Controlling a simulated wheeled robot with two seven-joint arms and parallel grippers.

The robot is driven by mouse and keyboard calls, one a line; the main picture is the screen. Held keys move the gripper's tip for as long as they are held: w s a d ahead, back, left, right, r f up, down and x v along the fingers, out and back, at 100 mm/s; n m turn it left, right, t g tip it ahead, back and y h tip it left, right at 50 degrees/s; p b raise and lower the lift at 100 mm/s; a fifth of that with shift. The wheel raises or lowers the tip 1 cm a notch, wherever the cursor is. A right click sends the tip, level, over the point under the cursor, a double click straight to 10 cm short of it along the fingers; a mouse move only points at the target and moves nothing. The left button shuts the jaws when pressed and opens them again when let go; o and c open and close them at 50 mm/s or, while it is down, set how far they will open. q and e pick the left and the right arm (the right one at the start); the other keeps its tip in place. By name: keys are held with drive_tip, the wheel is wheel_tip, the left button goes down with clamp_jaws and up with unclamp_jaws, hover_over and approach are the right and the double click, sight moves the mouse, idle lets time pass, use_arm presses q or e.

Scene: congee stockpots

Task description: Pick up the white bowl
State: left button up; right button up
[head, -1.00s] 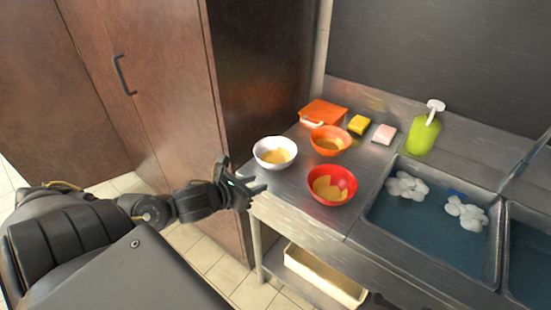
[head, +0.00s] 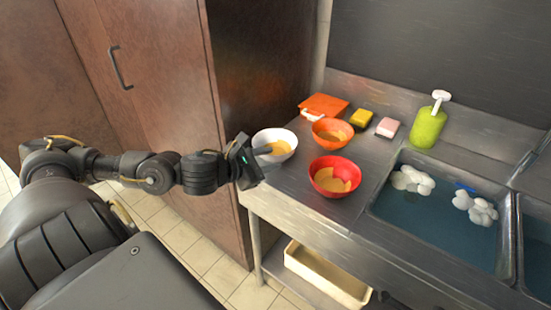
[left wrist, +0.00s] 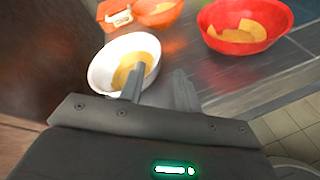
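The white bowl (head: 275,144) stands on the steel counter near its left end, with yellow-tan pieces inside. It also shows in the left wrist view (left wrist: 103,72). My left gripper (head: 262,160) is at the bowl's near left side. In the left wrist view my left gripper (left wrist: 160,88) has its fingers apart. One finger reaches over the bowl's inside and the other is outside, with the near right rim between them. The fingers do not appear closed on the rim. My right gripper is not recognisable in view.
An orange bowl (head: 332,132) and a red bowl (head: 335,178) stand close to the right. Behind are an orange box (head: 324,106), sponges (head: 361,117) and a green soap bottle (head: 428,126). A water-filled sink (head: 430,215) lies right. A brown cabinet (head: 250,70) stands left.

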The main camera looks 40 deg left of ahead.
use_arm(q)
drive_tip(key=shift+w+d+f+b, duration=0.15)
drive_tip(key=shift+w+b, duration=0.2)
drive_tip(key=shift+w, duration=0.55)
use_arm(e)
drive_tip(key=shift+w+d+f, duration=0.35)
drive_tip(key=shift+w+f, duration=0.1)
drive_tip(key=shift+f, duration=0.05)
